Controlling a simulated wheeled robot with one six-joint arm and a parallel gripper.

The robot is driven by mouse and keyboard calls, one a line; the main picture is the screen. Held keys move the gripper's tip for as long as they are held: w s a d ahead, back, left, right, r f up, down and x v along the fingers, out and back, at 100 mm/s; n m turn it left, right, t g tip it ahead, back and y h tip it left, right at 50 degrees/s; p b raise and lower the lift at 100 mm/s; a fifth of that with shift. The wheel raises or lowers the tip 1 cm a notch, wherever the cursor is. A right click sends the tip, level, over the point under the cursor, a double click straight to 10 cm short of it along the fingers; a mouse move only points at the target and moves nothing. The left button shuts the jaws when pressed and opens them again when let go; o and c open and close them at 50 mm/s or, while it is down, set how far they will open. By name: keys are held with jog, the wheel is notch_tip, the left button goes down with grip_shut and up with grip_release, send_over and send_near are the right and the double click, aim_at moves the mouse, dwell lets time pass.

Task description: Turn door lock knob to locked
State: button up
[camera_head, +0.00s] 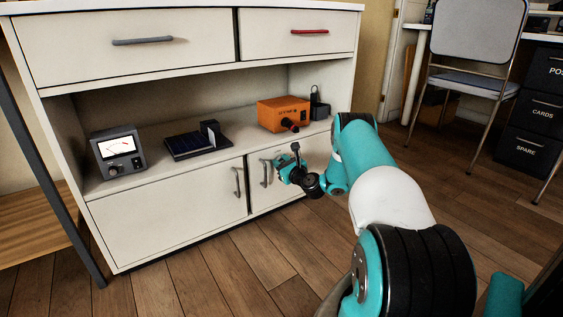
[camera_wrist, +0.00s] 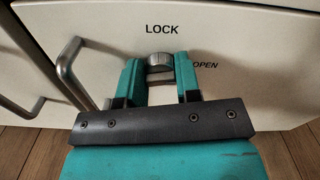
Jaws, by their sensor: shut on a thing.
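The door lock knob (camera_wrist: 160,60) is a small round metal knob on the cream cabinet door (camera_wrist: 240,30). It sits between the two teal fingers of my gripper (camera_wrist: 159,68) in the wrist view, and the fingers are shut on it. The label LOCK (camera_wrist: 162,29) is printed above the knob and OPEN (camera_wrist: 205,65) to its right. The knob's pointer direction cannot be told. In the head view my gripper (camera_head: 285,168) is at the right lower door, and the knob is hidden behind it.
A curved metal handle (camera_wrist: 75,70) stands out just left of my gripper; the other door's handle (camera_head: 237,183) is beside it. On the shelf above are an orange box (camera_head: 283,113), a dark panel (camera_head: 188,145) and a grey meter (camera_head: 117,150). A chair (camera_head: 475,60) stands right.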

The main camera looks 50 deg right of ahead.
jog(key=n+p, duration=0.1)
jog(key=n, duration=0.2)
jog(key=shift+a+n, duration=0.1)
jog(key=shift+n, duration=0.3)
jog(key=n+p, duration=0.1)
jog(key=n, duration=0.3)
jog(key=shift+n+p, duration=0.3)
jog(key=shift+p, duration=0.05)
jog(key=n+p, duration=0.1)
jog(key=n, duration=0.2)
jog(key=shift+f, duration=0.1)
jog(key=shift+f+n+p, duration=0.1)
jog(key=shift+n+p, duration=0.35)
jog(key=shift+n, duration=1.55)
jog(key=o, duration=0.9)
